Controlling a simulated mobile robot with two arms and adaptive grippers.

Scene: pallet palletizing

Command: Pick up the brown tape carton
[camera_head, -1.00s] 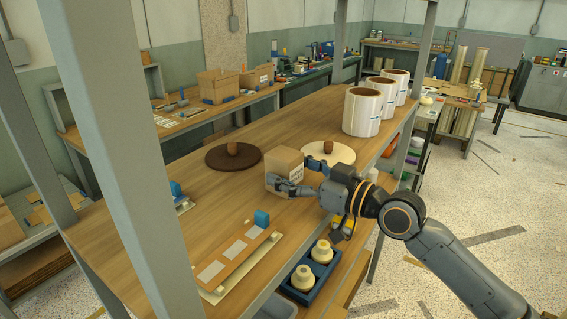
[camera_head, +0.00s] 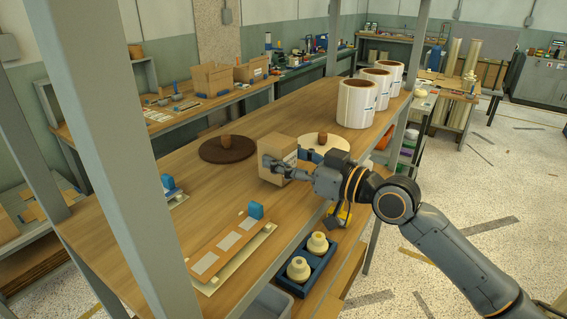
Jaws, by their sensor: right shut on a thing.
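The brown tape carton (camera_head: 279,151) is a small cardboard box at the middle of the wooden bench top (camera_head: 215,200). My right gripper (camera_head: 283,166) reaches in from the right and is shut on the carton, with a finger across its near side. The gripper hides part of the carton's right side. I cannot tell whether the carton's base touches the bench. My left gripper is not in view.
A dark brown disc (camera_head: 228,151) and a cream disc (camera_head: 335,142), each with a knob, lie behind the carton. White rolls (camera_head: 356,104) stand at the far right. A label board (camera_head: 225,246) lies in front. A grey post (camera_head: 118,160) rises at left.

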